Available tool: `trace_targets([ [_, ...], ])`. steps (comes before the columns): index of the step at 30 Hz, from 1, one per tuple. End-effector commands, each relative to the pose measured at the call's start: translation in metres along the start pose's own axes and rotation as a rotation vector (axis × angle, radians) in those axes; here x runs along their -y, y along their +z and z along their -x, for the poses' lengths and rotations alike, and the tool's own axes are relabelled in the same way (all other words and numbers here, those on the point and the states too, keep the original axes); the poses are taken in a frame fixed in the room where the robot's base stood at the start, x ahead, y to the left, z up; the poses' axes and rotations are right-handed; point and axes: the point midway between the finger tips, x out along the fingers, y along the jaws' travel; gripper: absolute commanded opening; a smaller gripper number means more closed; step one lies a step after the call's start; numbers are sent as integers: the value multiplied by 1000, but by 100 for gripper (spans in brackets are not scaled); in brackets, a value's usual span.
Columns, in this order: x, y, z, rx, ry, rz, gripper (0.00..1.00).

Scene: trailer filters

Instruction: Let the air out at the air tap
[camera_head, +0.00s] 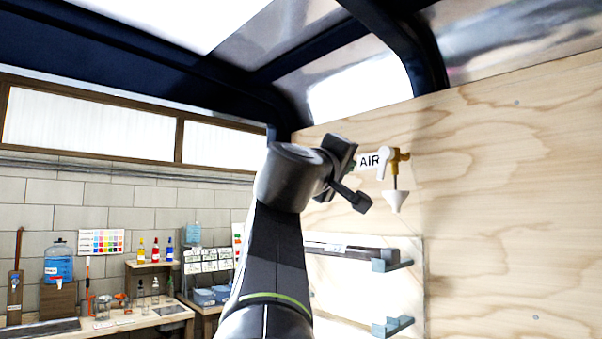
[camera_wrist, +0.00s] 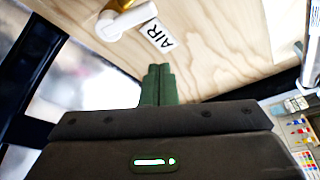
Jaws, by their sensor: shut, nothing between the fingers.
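The air tap (camera_head: 404,156) is brass, mounted on the plywood wall, with a white lever (camera_head: 384,160) and a white funnel (camera_head: 397,200) hanging below it. A white label reading AIR (camera_head: 370,161) is just left of the lever. In the wrist view the white lever (camera_wrist: 128,20) and the AIR label (camera_wrist: 159,36) show near the top, with only a bit of brass beside them. My gripper (camera_wrist: 158,70) has its green fingers together and empty, short of the lever and label in that picture. In the head view the fingers are mostly hidden behind my wrist.
Grey-blue brackets (camera_head: 392,265) stick out from a white panel (camera_head: 340,290) below the tap. A dark-framed window roof (camera_head: 360,90) is overhead. A workbench (camera_head: 130,320) with bottles and a water jug (camera_head: 58,265) stands at left. The plywood right of the tap is bare.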

Motion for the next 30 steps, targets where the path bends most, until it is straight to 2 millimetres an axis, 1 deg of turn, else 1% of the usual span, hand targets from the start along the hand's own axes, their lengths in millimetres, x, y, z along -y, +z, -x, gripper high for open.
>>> trace_targets([
  [1,1,0,10,-3,0,-2,0],
  [6,-1,0,37,-4,-1,0,0],
  [9,-3,0,52,-4,-2,-2,0],
  [12,-5,-1,62,-3,0,0,0],
  [19,-7,-1,71,-1,-1,1,0],
  [30,-7,-1,70,1,0,2,0],
])
